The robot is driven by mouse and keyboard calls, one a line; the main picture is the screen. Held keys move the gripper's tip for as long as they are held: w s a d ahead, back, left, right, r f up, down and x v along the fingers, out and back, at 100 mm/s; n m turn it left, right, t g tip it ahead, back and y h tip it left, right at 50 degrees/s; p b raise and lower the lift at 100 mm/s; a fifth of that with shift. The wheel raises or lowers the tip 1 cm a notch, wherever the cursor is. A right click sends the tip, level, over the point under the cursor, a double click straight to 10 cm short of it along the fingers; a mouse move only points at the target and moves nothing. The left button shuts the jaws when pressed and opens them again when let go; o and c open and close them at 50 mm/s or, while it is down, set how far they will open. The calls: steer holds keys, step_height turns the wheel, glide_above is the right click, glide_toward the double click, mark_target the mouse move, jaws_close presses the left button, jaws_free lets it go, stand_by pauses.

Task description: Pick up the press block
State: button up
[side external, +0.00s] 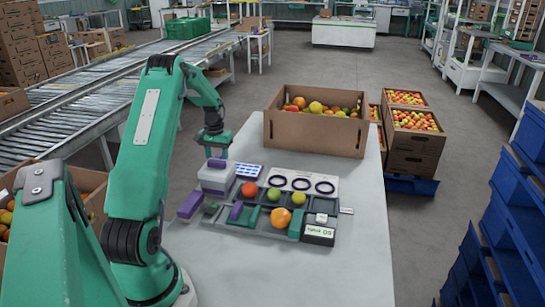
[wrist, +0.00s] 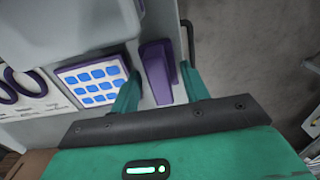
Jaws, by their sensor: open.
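My gripper (wrist: 160,72) is open, with one green finger on each side of a purple block (wrist: 157,62) in the wrist view. The block is wedge-like with a narrow raised ridge, and I take it for the press block. No finger clearly touches it. In the side external view my gripper (side external: 213,147) hangs at the far left end of the tool tray, above a purple piece (side external: 217,163) by a white box (side external: 214,180). The fingertips are too small there to read.
A blue-dotted pad (wrist: 93,81) lies left of the block, and a panel with dark rings (side external: 301,183) beyond it. The grey tray (side external: 262,237) holds several fruits and a labelled device (side external: 319,234). A cardboard fruit box (side external: 315,136) stands behind. The table's near part is clear.

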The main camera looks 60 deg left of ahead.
mark_target(217, 156)
stand_by(0.4)
jaws_close()
steer(key=shift+r, duration=0.1)
steer(key=shift+r, duration=4.95)
steer(key=c, duration=0.9)
jaws_free()
steer(key=w+d, duration=0.2)
steer(key=w+d+f, duration=0.1)
steer(key=w+d, duration=0.1)
steer(key=w, duration=0.1)
steer(key=w+d, duration=0.2)
steer(key=w, duration=0.1)
steer(key=shift+d+f, duration=0.15)
steer(key=shift+f, duration=0.2)
steer(key=shift+c, duration=0.2)
